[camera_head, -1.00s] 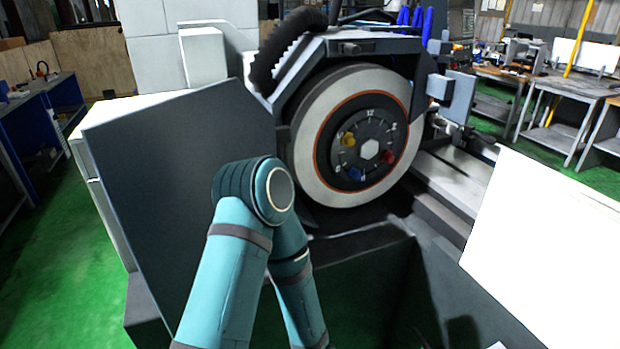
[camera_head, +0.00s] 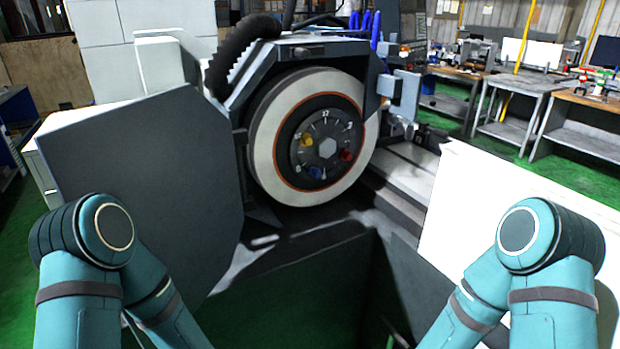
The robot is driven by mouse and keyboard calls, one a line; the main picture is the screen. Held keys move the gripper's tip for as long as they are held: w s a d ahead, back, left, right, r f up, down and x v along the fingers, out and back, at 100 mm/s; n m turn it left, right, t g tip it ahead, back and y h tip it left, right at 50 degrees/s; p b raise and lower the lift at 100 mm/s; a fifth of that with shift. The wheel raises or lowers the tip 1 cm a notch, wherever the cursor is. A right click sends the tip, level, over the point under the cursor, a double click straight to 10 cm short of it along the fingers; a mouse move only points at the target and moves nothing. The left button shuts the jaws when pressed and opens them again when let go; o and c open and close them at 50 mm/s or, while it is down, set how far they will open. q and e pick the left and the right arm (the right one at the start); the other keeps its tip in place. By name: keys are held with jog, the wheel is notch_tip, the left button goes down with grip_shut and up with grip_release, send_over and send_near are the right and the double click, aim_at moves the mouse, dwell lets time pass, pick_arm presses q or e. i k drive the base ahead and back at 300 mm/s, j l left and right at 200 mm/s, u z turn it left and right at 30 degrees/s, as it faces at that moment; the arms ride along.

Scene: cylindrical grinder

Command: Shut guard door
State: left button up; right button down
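A dark grey flat panel (camera_head: 140,185), which looks like the guard door, stands swung open to the left of the grinding wheel. The grinding wheel (camera_head: 262,140) with its pale rim and dark hub is uncovered. My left arm bends in front of the panel's lower left part; I cannot tell whether it touches. My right arm bends in front of a white panel at the right. Both forearms run down out of the picture, so both grippers are hidden below the frame.
The white panel (camera_head: 480,195) stands to the right of the dark machine bay. Grey machine ways (camera_head: 405,175) run behind it. A grey box-like fitting (camera_head: 405,92) sits right of the wheel. Workbenches (camera_head: 515,85) stand at the back right. Green floor shows at left.

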aim_at(169, 156)
jog(key=k+j+z, duration=0.1)
jog(key=j, duration=0.35)
jog(key=j+z, duration=0.15)
jog(key=j, duration=0.25)
jog(key=k+j+z, duration=0.1)
jog(key=j, duration=0.3)
jog(key=k+j+z, duration=0.15)
jog(key=j, duration=0.25)
jog(key=k+j+z, duration=0.1)
jog(key=j, duration=0.3)
jog(key=k+j+z, duration=0.15)
jog(key=j, duration=0.25)
jog(key=k, duration=0.1)
